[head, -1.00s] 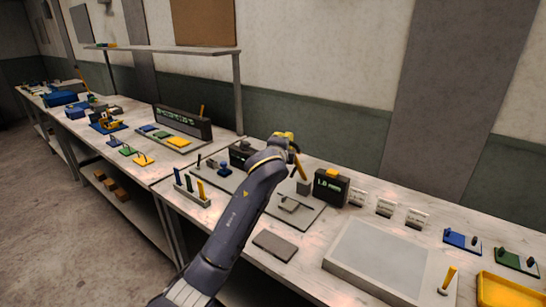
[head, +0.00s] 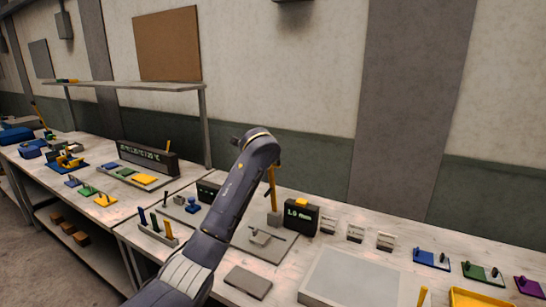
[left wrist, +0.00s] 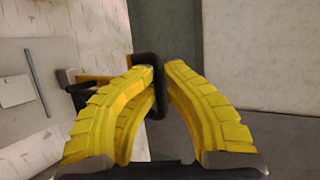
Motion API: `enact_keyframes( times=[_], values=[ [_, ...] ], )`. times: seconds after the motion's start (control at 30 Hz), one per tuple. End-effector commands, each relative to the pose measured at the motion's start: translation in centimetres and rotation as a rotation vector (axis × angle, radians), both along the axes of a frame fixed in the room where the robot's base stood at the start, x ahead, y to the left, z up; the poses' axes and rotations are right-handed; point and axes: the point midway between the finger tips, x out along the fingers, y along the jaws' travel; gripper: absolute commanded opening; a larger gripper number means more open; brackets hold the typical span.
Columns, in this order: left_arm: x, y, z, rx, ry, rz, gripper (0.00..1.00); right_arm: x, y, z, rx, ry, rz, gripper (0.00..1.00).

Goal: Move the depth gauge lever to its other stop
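A dark gauge box (head: 300,216) with a lit "1.0 mm" readout and a yellow top piece stands behind the grey plate in the head view. I take it for the depth gauge; its lever I cannot pick out surely there. My left arm reaches over the plate, and a narrow yellow piece (head: 271,187) hangs below its wrist, left of the box. In the left wrist view my left gripper (left wrist: 160,68) has its yellow fingers close together at the tips. A dark bent bar (left wrist: 156,62) shows between them; whether they grip it is unclear. My right gripper is out of view.
A grey plate (head: 283,249) with a small fixture lies under my arm. A loose grey slab (head: 247,282) lies in front, and a large pale tray (head: 352,280) is to the right. Small white stands (head: 355,233) line the back right. A wall stands close behind.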

Motion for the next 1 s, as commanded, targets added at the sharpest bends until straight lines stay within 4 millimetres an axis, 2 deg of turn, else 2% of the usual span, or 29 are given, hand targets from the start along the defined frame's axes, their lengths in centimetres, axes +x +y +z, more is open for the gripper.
enact_keyframes(
  times=[0.33,0.37,0.4,0.6,1.0],
  values=[
    [0.05,-0.17,0.19,-0.004,-0.004,-0.004,0.00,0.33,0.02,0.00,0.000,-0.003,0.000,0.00],
    [0.05,-0.17,0.21,-0.004,-0.004,-0.004,0.09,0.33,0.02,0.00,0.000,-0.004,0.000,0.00],
    [0.05,-0.18,0.22,-0.004,-0.004,-0.004,0.14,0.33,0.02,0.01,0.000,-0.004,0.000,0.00],
    [0.04,-0.14,0.11,-0.003,-0.002,-0.002,0.34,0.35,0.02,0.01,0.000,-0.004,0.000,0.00],
    [0.02,-0.06,-0.25,-0.001,0.003,-0.001,0.34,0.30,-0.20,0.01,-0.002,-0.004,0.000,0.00]
  ],
)
